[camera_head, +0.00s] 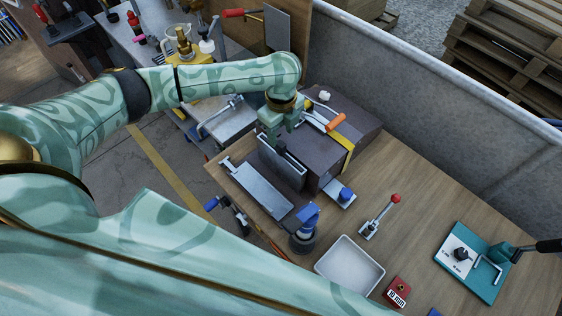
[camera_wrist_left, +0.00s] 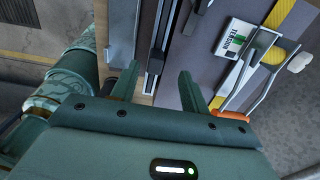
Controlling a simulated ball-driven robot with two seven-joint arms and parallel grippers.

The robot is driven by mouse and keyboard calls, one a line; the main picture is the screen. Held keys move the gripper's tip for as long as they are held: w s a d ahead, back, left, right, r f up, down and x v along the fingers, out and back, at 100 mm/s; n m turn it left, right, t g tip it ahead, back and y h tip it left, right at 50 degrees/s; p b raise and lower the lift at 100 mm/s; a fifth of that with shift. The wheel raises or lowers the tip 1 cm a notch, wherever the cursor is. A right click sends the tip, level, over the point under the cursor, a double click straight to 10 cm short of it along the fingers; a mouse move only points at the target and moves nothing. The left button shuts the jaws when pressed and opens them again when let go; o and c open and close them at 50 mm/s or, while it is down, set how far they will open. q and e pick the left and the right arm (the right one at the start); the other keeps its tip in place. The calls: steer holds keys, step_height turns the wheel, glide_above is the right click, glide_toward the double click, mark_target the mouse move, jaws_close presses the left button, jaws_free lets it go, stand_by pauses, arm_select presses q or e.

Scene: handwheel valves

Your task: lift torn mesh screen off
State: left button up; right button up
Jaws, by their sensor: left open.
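A thin dark framed panel (camera_head: 282,163), which seems to be the mesh screen, stands upright against the front of a dark box (camera_head: 320,160). No tear can be made out. My left gripper (camera_head: 277,140) is open at the panel's top edge. In the left wrist view my open fingers (camera_wrist_left: 160,75) point towards a thin dark strip (camera_wrist_left: 156,58), which looks like the panel's top edge and lies roughly between them. I cannot tell whether they touch it. My right gripper is not in view.
An orange-handled tool (camera_head: 334,122) and a yellow strap (camera_head: 345,142) lie on the box beside my gripper. A grey plate (camera_head: 258,188), a blue-topped clamp (camera_head: 304,228), a white tray (camera_head: 350,265) and a red-knobbed lever (camera_head: 380,215) are nearby. A grey wall (camera_head: 420,90) stands behind.

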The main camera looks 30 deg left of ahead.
mark_target(281, 143)
arm_select(q)
steer(key=f, duration=0.1)
steer(key=f+b, duration=0.1)
steer(key=f, duration=0.3)
steer(key=shift+s+d, duration=0.1)
steer(key=shift+s, duration=0.25)
steer(key=shift+r, duration=0.15)
jaws_close()
step_height(281, 143, up, 20)
steer(key=p, duration=0.8)
